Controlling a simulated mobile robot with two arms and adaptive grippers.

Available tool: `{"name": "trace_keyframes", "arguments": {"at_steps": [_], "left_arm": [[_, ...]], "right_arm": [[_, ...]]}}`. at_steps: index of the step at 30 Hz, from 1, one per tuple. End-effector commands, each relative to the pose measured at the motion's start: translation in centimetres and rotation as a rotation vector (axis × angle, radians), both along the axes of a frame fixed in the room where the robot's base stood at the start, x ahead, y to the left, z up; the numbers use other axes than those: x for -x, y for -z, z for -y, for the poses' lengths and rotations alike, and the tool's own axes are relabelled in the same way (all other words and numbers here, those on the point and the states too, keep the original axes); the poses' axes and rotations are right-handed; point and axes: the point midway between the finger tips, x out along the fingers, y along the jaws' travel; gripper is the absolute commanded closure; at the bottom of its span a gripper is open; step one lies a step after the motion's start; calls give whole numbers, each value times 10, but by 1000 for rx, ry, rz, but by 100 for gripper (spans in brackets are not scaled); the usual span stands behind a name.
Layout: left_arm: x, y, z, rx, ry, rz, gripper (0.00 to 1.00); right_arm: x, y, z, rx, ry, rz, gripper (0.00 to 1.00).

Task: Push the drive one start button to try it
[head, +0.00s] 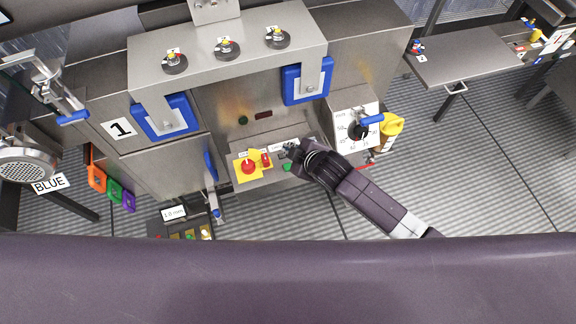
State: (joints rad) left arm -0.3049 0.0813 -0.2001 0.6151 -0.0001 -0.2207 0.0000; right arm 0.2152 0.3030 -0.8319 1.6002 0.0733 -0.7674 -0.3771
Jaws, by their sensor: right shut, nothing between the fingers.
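The sloped control panel (236,184) is on the front of the steel machine in the head view. It carries a red mushroom button on a yellow plate (248,167), a smaller red control (266,160) and a green button (287,167). Small white labels sit above them, too small to read, so I cannot tell which control is the drive one start button. My right gripper (288,151) is shut and empty over the right part of the panel, just above the green button in the picture. I cannot tell whether it touches anything. My left gripper is not in view.
Blue-framed handles (166,118) flank the machine's middle. A dial with a blue lever (371,119) and a yellow container (391,126) stand right of the panel. A label-marked box (174,213) is at lower left. A steel side table (465,55) is at upper right.

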Motion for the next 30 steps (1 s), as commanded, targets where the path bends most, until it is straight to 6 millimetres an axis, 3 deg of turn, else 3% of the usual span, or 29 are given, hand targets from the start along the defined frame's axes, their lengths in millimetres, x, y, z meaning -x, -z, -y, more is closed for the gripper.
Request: {"name": "trace_keyframes", "arguments": {"at_steps": [15,21,30], "left_arm": [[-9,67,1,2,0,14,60],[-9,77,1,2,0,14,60],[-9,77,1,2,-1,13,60]], "right_arm": [[0,60,0,1,1,0,100],[0,78,0,1,1,0,100],[0,81,0,0,0,0,100]]}}
